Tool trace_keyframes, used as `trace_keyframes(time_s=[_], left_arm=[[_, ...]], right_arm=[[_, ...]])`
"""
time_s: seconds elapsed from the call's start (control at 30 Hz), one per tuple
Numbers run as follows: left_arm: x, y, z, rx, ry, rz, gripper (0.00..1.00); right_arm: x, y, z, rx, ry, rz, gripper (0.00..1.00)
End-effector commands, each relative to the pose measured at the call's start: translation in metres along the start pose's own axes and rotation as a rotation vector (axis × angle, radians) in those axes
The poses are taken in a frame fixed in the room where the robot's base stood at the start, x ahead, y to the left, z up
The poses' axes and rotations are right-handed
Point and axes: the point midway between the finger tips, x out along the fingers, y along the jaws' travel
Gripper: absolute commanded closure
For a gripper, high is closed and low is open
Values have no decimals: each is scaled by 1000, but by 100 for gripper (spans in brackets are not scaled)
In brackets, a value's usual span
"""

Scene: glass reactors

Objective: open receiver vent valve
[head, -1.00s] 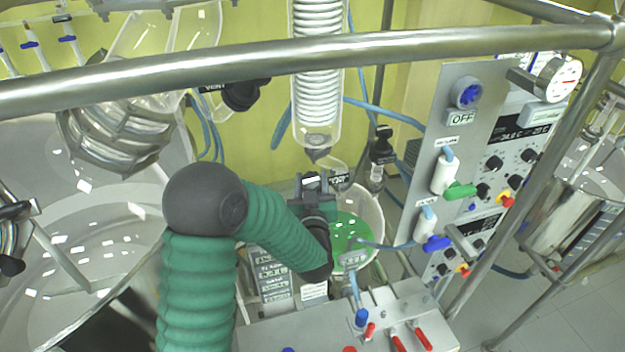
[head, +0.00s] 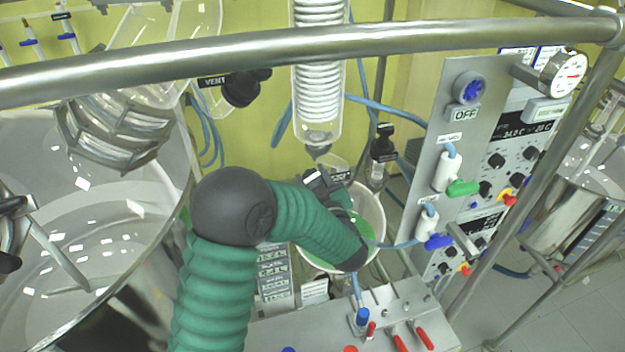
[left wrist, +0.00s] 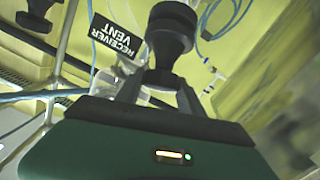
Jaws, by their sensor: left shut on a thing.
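The receiver vent valve shows in the left wrist view as a black knob (left wrist: 172,32) with a black label reading RECEIVER VENT (left wrist: 117,40) beside it. My left gripper (left wrist: 160,85) is shut on the knob, with one finger on each side of its lower part. In the head view my left gripper (head: 322,183) is small and dark, above the glass receiver (head: 376,215) with green liquid. My own forearm and gripper hide most of the valve there. My right gripper is in neither view.
A metal rail (head: 300,60) crosses in front. The control panel (head: 455,120) stands right of my arm, with a valve block (head: 385,315) below. A glass condenser (head: 317,80) hangs above the receiver. Another black knob (head: 242,88) labelled VENT is at upper left.

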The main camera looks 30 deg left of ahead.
Motion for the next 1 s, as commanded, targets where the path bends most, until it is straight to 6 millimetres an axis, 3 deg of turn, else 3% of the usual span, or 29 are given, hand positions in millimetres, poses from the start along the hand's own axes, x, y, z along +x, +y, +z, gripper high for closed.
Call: trace_keyframes(time_s=[0.47, 1.0], left_arm=[[0, 1, 1, -248, -5, -376, 96], [0, -1, 1, -527, -7, -808, 95]], right_arm=[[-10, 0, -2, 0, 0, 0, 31], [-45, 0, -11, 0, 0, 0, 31]])
